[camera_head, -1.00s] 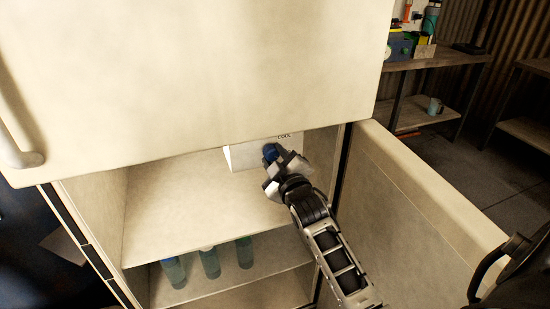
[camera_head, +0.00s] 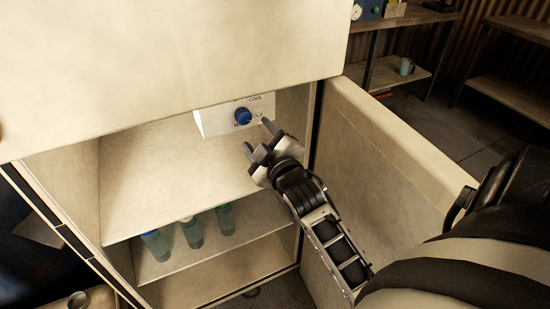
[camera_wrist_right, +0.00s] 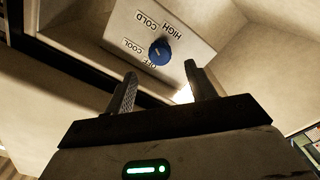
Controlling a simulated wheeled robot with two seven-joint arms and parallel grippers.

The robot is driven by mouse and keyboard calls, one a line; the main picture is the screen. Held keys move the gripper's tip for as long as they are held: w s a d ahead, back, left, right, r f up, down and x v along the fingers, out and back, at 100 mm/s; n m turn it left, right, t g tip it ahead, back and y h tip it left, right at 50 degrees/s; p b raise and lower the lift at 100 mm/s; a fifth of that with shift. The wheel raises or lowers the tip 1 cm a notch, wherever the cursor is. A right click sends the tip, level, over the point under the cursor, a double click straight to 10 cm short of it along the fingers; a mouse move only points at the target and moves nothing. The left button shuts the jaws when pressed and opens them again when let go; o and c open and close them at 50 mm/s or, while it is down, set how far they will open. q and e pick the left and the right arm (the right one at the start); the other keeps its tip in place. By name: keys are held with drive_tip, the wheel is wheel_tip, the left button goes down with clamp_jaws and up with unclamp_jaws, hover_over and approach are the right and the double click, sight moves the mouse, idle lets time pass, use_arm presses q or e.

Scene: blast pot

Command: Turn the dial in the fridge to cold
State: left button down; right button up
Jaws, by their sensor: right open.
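The blue dial (camera_head: 243,116) sits on a white panel (camera_head: 213,123) under the ceiling of the open fridge (camera_head: 185,165). In the right wrist view the dial (camera_wrist_right: 159,52) is surrounded by the words OFF, COOL, COLD and HIGH. Its pointer setting is too small to read surely. My right gripper (camera_head: 257,135) is open and empty, just in front of and below the dial, apart from it. In the right wrist view the dial shows beyond the gap between the fingertips (camera_wrist_right: 160,71). My left gripper is not in view.
Several bottles (camera_head: 190,232) stand on the lower fridge shelf. The open fridge door (camera_head: 375,150) is close on the right of my right arm. The closed upper door (camera_head: 170,60) overhangs the compartment.

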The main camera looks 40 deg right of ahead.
drive_tip(key=b+v, duration=0.1)
drive_tip(key=v, duration=0.7)
drive_tip(key=shift+s, duration=0.35)
